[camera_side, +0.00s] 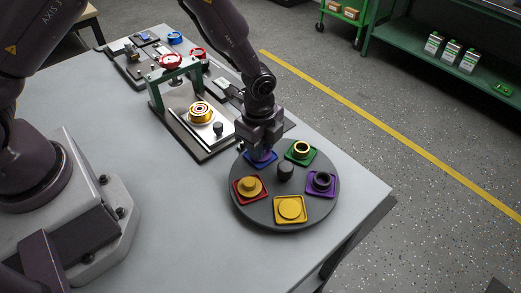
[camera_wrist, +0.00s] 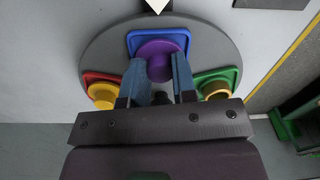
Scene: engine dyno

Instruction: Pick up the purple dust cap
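The purple dust cap (camera_wrist: 158,52) sits in a blue square tray (camera_wrist: 146,36) on the dark round turntable (camera_side: 267,216). In the side view the cap is mostly hidden under my gripper (camera_side: 262,150), and only part of the blue tray (camera_side: 270,158) shows. In the wrist view my gripper (camera_wrist: 158,67) points down with one finger on each side of the cap. The fingers are apart, with the cap's near part between them. I cannot tell whether either finger touches it.
The turntable also carries a red tray with a yellow cap (camera_side: 250,187), a yellow tray (camera_side: 290,208), a purple tray with a dark ring (camera_side: 321,183), a green tray with a gold ring (camera_side: 301,150) and a central black knob (camera_side: 286,171). A green-framed fixture (camera_side: 153,94) stands behind left.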

